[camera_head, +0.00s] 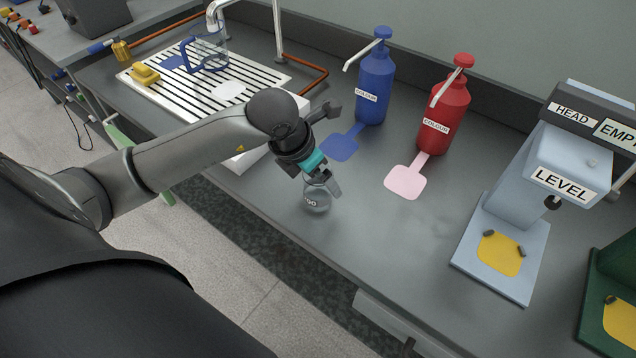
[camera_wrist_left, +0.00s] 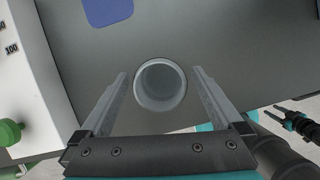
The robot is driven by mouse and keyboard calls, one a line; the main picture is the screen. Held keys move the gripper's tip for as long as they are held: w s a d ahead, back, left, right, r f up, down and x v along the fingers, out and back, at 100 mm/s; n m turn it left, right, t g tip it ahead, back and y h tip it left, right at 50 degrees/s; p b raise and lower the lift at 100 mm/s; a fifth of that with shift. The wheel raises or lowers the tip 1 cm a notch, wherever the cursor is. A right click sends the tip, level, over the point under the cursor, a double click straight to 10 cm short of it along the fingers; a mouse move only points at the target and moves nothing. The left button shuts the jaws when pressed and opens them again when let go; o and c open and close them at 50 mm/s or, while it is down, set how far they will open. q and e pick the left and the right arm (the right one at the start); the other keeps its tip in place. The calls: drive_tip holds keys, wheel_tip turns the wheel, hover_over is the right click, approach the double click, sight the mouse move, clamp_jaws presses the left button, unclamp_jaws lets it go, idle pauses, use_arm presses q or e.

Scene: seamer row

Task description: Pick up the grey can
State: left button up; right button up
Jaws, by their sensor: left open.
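In the left wrist view the can (camera_wrist_left: 161,86) shows from above, with an open, round, empty-looking mouth. My left gripper (camera_head: 322,184) is open over the can, and its fingers partly hide the can's upper part in the head view. In the left wrist view its two fingers lie on either side of the can, with gaps visible on both sides. What looks like my right gripper (camera_wrist_left: 298,122) shows small at the right edge; its jaws are unclear.
A blue pump bottle (camera_head: 375,88) and a red one (camera_head: 444,115) stand behind, with blue and pink pads before them. A light blue LEVEL machine (camera_head: 555,170) stands right. A slotted drain board (camera_head: 205,85) with a jug lies left. Worktop right of the can is clear.

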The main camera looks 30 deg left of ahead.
use_arm(q)
drive_tip(key=c, duration=1.3)
drive_tip(key=shift+r, duration=0.1)
